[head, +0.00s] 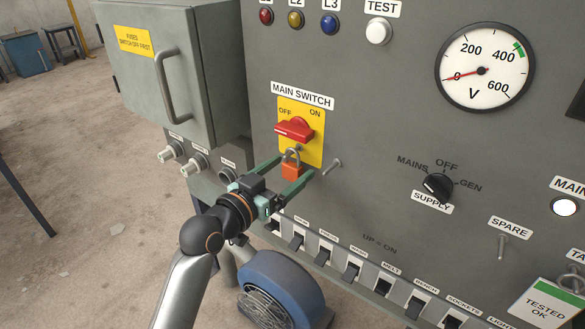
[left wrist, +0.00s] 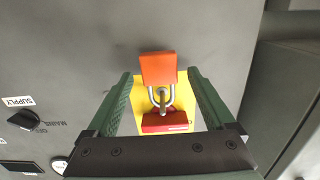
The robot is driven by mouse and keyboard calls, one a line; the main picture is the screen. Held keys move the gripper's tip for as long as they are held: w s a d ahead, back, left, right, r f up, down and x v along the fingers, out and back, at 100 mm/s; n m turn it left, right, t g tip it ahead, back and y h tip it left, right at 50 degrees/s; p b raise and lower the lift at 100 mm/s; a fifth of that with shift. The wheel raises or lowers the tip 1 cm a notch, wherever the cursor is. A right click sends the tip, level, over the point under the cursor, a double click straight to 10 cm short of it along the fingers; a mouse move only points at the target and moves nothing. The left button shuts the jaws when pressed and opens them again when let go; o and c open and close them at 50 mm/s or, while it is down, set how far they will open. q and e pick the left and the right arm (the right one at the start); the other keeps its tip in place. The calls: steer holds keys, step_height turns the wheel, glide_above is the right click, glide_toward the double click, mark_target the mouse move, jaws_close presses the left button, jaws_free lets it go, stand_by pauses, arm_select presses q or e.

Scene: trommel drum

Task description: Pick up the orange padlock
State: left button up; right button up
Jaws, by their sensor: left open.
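The orange padlock (head: 291,172) hangs by its steel shackle at the lower part of the yellow plate, just below the red main switch handle (head: 294,130). The handle lies roughly level, its tip toward OFF. My left gripper (head: 294,167) is open, with one green finger on each side of the padlock. In the left wrist view, which is upside down, the padlock body (left wrist: 158,68) sits between the fingertips (left wrist: 160,76), with a gap on both sides. My right gripper is not in view.
A row of breaker switches (head: 351,271) runs below. The fuse box with its handle (head: 174,85) juts out at left. A blue motor-like unit (head: 282,290) stands below.

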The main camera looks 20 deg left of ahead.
arm_select(q)
steer(key=shift+w, duration=0.15)
jaws_close()
stand_by(0.6)
